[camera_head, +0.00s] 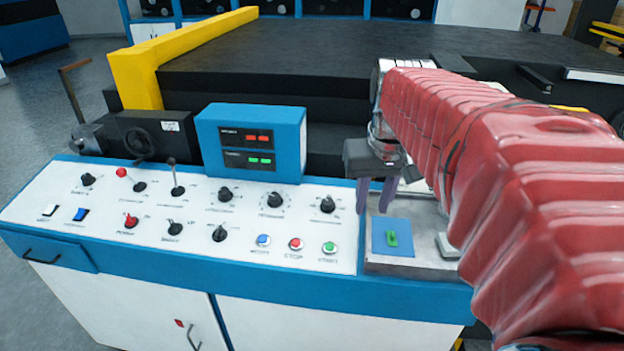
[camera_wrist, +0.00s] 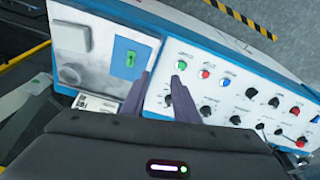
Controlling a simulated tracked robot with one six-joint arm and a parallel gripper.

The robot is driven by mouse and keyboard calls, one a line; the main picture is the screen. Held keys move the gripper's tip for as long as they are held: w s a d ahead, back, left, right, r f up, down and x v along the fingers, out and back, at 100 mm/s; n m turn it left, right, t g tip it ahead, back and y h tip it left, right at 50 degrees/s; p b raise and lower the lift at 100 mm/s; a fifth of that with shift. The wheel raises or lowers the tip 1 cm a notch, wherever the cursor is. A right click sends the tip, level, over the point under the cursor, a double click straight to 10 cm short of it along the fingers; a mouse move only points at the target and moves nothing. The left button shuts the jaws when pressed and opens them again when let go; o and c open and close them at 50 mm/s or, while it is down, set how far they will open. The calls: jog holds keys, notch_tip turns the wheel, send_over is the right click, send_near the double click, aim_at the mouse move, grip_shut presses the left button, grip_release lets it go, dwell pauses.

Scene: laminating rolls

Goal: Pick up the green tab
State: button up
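The green tab (camera_head: 392,239) is small and sits on a blue square (camera_head: 378,247) on the grey metal plate (camera_head: 415,263) at the right end of the control panel. In the wrist view the green tab (camera_wrist: 130,59) and blue square (camera_wrist: 121,45) are just left of the fingers. My gripper (camera_head: 375,208) is above the panel, its two dark fingers pointing down and set apart with nothing between them. In the head view it is up and left of the tab, not touching it. The fingers also show in the wrist view (camera_wrist: 161,76).
The white control panel (camera_head: 100,212) has several knobs, levers and red, green and blue buttons left of the plate. A blue display box (camera_head: 250,143) rises behind it. A grey latch-like part (camera_head: 449,246) is right of the tab. A dark machine bed (camera_head: 330,50) lies behind.

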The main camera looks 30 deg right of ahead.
jog(key=d+m+g, duration=0.1)
jog(key=d, duration=0.7)
jog(key=shift+w+d+r+m, duration=0.2)
jog(key=shift+d+m, duration=0.1)
jog(key=shift+d, duration=0.1)
jog(key=shift+f, duration=0.1)
send_over(392, 233)
jog(key=f, duration=0.5)
jog(key=s+f, duration=0.1)
jog(key=f, duration=0.2)
jog(key=shift+f, duration=0.2)
jog(key=shift+w+f, duration=0.2)
jog(key=shift+f, duration=1.1)
jog(key=shift+w+f, duration=0.2)
jog(key=shift+f, duration=1.05)
jog(key=shift+c, duration=0.4)
grip_shut()
